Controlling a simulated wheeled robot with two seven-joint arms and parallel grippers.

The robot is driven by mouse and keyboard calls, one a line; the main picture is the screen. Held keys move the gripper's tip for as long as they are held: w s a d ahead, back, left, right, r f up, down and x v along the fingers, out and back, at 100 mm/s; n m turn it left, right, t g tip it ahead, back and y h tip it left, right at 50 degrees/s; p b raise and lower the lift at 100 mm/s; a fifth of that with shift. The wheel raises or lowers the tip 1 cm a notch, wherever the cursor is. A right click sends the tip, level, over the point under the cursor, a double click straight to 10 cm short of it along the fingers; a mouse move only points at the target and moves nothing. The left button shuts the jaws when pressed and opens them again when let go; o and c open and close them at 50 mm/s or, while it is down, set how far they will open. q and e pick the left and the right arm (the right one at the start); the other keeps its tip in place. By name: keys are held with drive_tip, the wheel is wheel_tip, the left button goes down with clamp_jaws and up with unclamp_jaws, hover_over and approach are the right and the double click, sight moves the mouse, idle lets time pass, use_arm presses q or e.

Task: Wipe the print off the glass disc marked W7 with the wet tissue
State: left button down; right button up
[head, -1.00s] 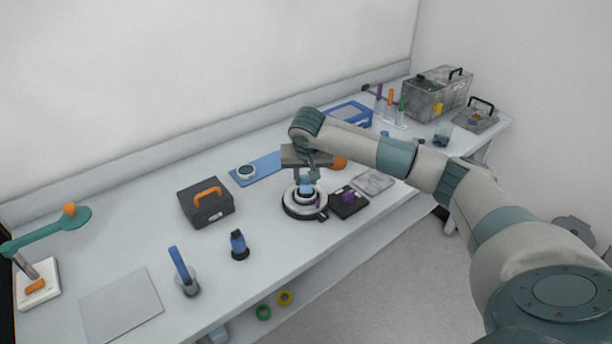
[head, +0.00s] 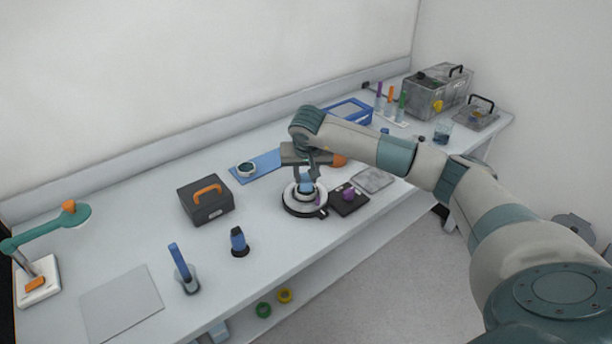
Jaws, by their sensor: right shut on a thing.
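My right gripper (head: 306,178) reaches in from the right and points down, shut on a small light-blue piece that looks like the wet tissue (head: 306,186). It is right over a round stand with a white ring and black base (head: 291,206). The tissue appears at or just above the middle of the ring; whether it touches the glass I cannot tell. A glass disc in the ring is mostly hidden by the tissue and fingers. Another round disc (head: 246,170) lies on a blue mat (head: 268,163) behind left. No W7 mark or print is legible. My left gripper is out of view.
A black box with a purple knob (head: 349,198) stands close right of the stand, with a grey plate (head: 373,180) beyond. A black case with an orange handle (head: 207,202) is to the left. An orange round thing (head: 339,160) sits behind the gripper. The front-left bench is partly clear.

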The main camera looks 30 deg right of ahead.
drive_tip(key=shift+f+b, duration=0.35)
drive_tip(key=shift+f, duration=0.1)
idle(0.3)
drive_tip(key=shift+w+d+b, duration=0.35)
drive_tip(key=shift+w+b, duration=0.1)
drive_tip(key=shift+w, duration=0.1)
drive_tip(key=shift+s+a, duration=0.1)
drive_tip(key=shift+s, duration=0.05)
idle(0.4)
drive_tip(key=shift+s+a, duration=0.3)
drive_tip(key=shift+s, duration=0.25)
drive_tip(key=shift+s+a, duration=0.3)
drive_tip(key=shift+s, duration=0.15)
drive_tip(key=shift+f, duration=0.1)
idle(0.5)
